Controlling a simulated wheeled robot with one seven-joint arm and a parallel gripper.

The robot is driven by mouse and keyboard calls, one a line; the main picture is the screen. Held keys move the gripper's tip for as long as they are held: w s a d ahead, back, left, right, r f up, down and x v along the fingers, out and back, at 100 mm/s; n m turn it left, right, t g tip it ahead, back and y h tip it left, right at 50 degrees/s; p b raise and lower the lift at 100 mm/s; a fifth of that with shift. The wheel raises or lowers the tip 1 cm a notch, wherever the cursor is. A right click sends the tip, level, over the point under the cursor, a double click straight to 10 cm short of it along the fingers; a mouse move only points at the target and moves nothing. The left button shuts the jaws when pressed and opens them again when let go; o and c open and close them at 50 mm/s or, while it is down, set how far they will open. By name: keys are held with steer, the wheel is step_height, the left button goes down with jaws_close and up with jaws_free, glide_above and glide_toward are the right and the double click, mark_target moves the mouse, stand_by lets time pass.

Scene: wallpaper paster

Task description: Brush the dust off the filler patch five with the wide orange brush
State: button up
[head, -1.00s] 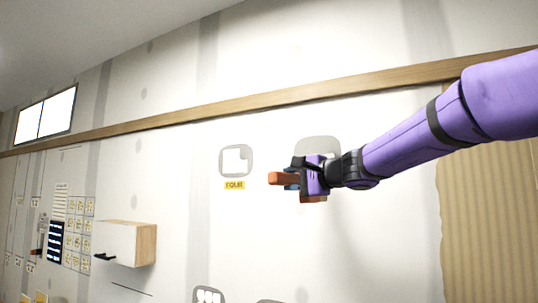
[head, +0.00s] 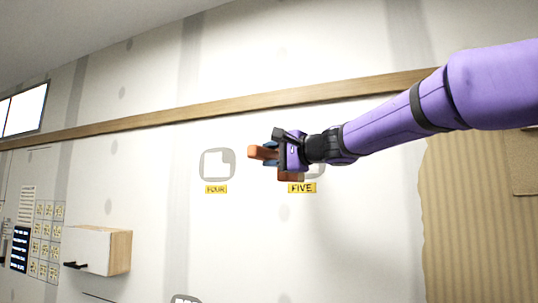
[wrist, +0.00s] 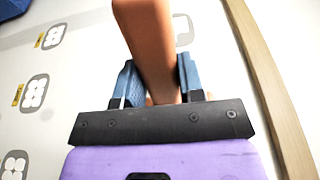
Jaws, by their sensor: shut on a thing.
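My gripper (head: 274,157) is shut on the wide orange brush (head: 262,152) in front of the wall. The brush handle points left in the head view, and a lower orange part (head: 291,177) shows below the jaws. In the wrist view the handle (wrist: 152,40) runs up between the blue finger pads of my gripper (wrist: 155,88). Filler patch five (head: 318,171) is mostly hidden behind my gripper; only its right edge shows.
Filler patch four (head: 217,165) with its FOUR label (head: 216,189) is to the left. A wooden rail (head: 200,110) crosses the wall above my gripper. A small white cabinet (head: 88,249) juts out at lower left. Corrugated tan covering (head: 465,230) lies at right.

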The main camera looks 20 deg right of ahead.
steer(key=shift+w+d, duration=0.7)
steer(key=shift+w, duration=0.25)
steer(key=shift+w+d, duration=0.7)
steer(key=shift+w, duration=0.25)
steer(key=shift+w+d, duration=0.7)
steer(key=shift+w, duration=0.2)
stand_by(1.6)
stand_by(0.4)
steer(key=shift+s+d, duration=0.55)
steer(key=shift+d, duration=0.2)
steer(key=shift+s+d, duration=0.55)
steer(key=shift+d, duration=0.2)
steer(key=shift+d, duration=0.1)
